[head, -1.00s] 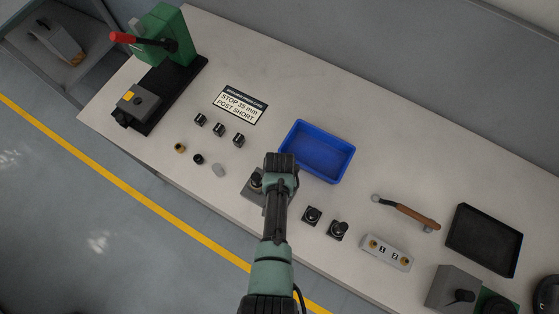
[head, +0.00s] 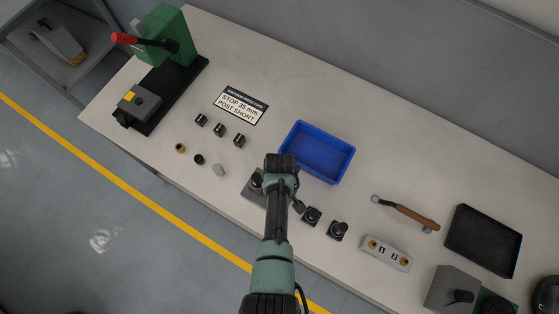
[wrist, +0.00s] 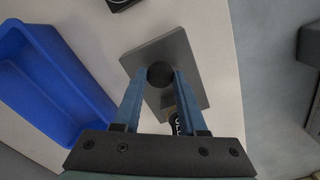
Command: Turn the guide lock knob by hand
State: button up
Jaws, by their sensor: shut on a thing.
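A dark round knob (wrist: 160,74) stands on a square grey plate (wrist: 195,72) in the wrist view. My gripper (wrist: 160,78) is shut on this knob, one blue finger on each side of it. In the head view the grey plate (head: 251,193) lies near the bench's front edge, with the dark knob (head: 256,181) partly hidden by my arm. I cannot read any marking that names the knob.
A blue tray (head: 318,179) lies just beyond the plate. Two small black knobbed blocks (head: 312,216) (head: 338,230) stand to the right. A brown-handled tool (head: 415,217), a grey two-socket block (head: 386,253) and a black tray (head: 484,270) lie farther right. A green press (head: 165,45) stands at left.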

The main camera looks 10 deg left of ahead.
jog(key=o, duration=0.7)
jog(key=shift+n, duration=0.5)
jog(key=o, duration=0.4)
notch_tip(320, 180, up, 3)
jog(key=shift+f+p, duration=0.2)
jog(key=shift+p, duration=1.05)
jog(key=shift+r, duration=1.7)
notch_tip(320, 180, up, 13)
jog(key=b, duration=0.2)
jog(key=shift+b, duration=0.4)
